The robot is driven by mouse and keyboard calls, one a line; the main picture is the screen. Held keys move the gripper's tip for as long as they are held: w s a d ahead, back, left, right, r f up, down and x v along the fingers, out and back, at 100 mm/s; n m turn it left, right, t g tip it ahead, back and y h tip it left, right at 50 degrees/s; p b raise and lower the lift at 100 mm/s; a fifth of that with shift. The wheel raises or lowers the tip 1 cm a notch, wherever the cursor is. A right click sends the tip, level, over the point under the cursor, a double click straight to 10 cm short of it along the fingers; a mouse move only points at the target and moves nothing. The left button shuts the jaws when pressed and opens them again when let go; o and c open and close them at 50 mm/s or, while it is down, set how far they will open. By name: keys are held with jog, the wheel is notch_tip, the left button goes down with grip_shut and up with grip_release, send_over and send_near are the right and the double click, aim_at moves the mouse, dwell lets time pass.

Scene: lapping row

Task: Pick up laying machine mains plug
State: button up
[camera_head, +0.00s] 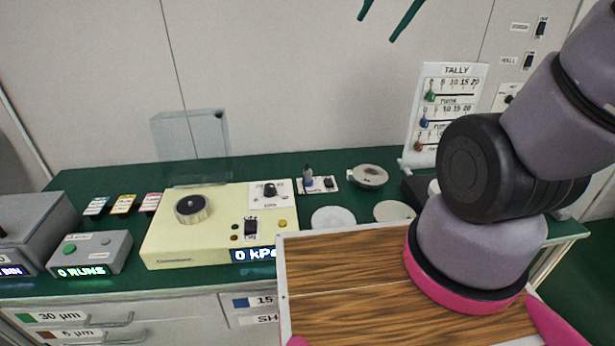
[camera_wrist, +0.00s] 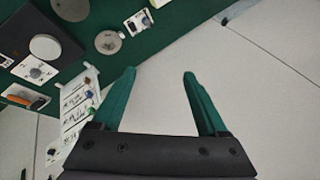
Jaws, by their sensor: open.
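My gripper (camera_head: 377,29) is open and empty, its two teal fingers at the top of the head view, in front of the wall. In the wrist view my gripper (camera_wrist: 160,73) has its fingers wide apart with only wall between them. A small grey-blue upright plug-like piece (camera_head: 308,174) stands on a white plate on the green bench, beside a dark switch. That plate (camera_wrist: 138,22) also shows small in the wrist view. Another white plate with a grey piece (camera_wrist: 41,72) lies near the tally board. I cannot tell for certain which piece is the mains plug.
The cream machine (camera_head: 217,230) stands left of the plate, a metal dish (camera_head: 368,176) right of it. The tally board (camera_head: 440,110) stands upright behind, near my arm. A wood-topped surface (camera_head: 345,285) is in front. Grey boxes (camera_head: 90,254) stand at left.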

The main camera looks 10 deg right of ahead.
jog(key=w+a+f+m+g+y, duration=0.1)
jog(key=w+a+f+m+g, duration=0.2)
jog(key=w+f, duration=0.65)
jog(key=m+g, duration=0.3)
jog(key=m, duration=0.6)
send_over(308, 170)
jog(key=d, duration=0.4)
notch_tip(308, 170, down, 30)
jog(key=f, duration=0.1)
jog(key=x, duration=0.4)
jog(key=shift+w+a, duration=0.1)
jog(key=shift+a, duration=0.3)
jog(key=shift+x, duration=2.9)
grip_shut()
